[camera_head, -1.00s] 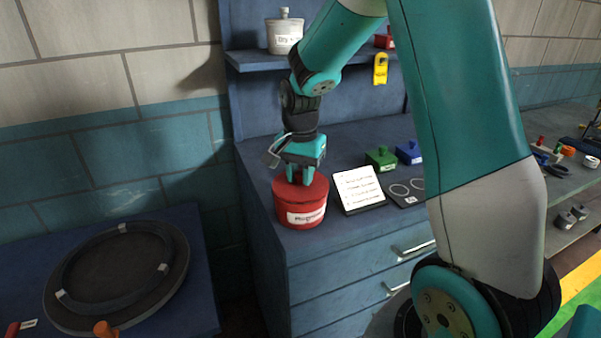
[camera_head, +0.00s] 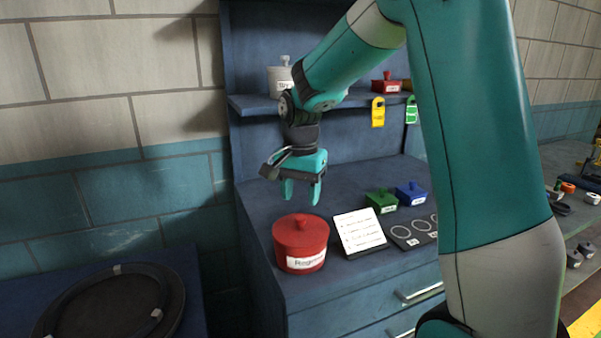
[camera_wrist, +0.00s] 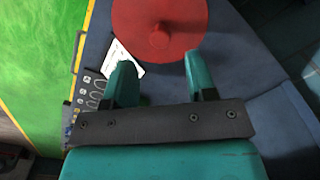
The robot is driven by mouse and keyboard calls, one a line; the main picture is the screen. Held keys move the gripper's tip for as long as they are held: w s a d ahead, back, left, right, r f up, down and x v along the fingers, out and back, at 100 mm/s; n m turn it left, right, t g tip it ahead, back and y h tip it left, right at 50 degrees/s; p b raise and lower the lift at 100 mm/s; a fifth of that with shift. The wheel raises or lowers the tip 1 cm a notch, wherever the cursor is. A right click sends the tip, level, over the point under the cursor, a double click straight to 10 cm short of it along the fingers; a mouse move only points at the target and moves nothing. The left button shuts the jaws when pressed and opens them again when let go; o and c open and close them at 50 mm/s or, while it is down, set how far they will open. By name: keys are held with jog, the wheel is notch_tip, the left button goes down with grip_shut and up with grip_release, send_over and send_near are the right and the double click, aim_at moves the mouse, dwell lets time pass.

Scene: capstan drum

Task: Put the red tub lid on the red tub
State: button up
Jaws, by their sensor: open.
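The red tub (camera_head: 300,257) stands upright on the blue cabinet top near its front left corner, with a white label on its front. The red tub lid (camera_head: 301,229), round with a small knob, sits on top of the tub and covers it.
A white card on a stand (camera_head: 360,233) is right of the tub. Behind it are a green lidded box (camera_head: 381,201) and a blue lidded box (camera_head: 411,194). A dark mat with circles (camera_head: 413,232) lies at right. A shelf (camera_head: 255,104) above holds a white pot (camera_head: 281,81).

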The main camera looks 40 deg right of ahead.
aim_at(300, 218)
notch_tip(300, 218, up, 6)
jog(key=s+a+f+n+y, duration=0.3)
jog(key=s+a+n+y, duration=0.1)
jog(key=s+a+n, duration=1.5)
jog(key=s+a, duration=0.3)
jog(key=shift+s+a, duration=0.15)
jog(key=shift+a, duration=0.1)
